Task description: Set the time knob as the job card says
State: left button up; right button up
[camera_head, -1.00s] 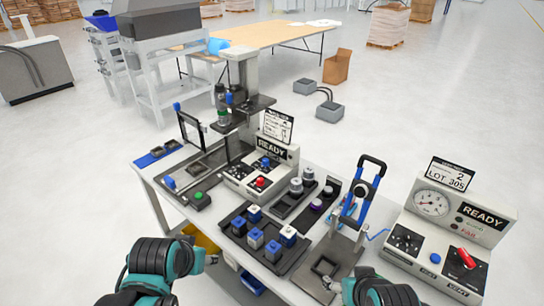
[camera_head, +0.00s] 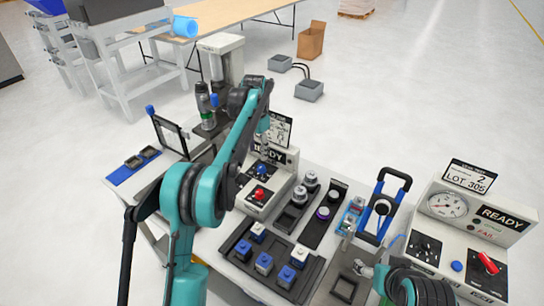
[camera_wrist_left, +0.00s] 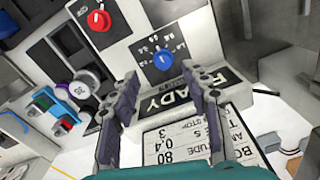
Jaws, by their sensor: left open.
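The grey READY machine (camera_head: 249,188) stands mid-table, with a blue knob (camera_head: 262,169) and a red knob (camera_head: 259,194) on its panel. In the left wrist view the blue knob (camera_wrist_left: 163,60) has a printed scale around it, and the red knob (camera_wrist_left: 98,20) is up and left. I cannot read which is time. The job card (camera_head: 278,131) stands behind; in the wrist view the card (camera_wrist_left: 185,140) shows 80 and 0.4, partly cut off. My left gripper (camera_wrist_left: 160,80) is open and empty, its fingertips above the panel, just short of the blue knob. My right gripper (camera_head: 364,268) is low at right.
A tray of blue and white blocks (camera_head: 240,246) lies in front of the machine, and cylindrical weights (camera_head: 309,183) stand to its right.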

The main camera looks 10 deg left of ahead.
aim_at(261, 166)
pick_arm(q)
jog(key=shift+w+d+f+m, duration=0.2)
jog(key=shift+w+f+m, duration=0.1)
jog(key=shift+w+f, duration=0.55)
notch_tip(261, 166, down, 7)
jog(key=shift+f+b, duration=0.2)
jog(key=shift+b, duration=0.95)
grip_shut()
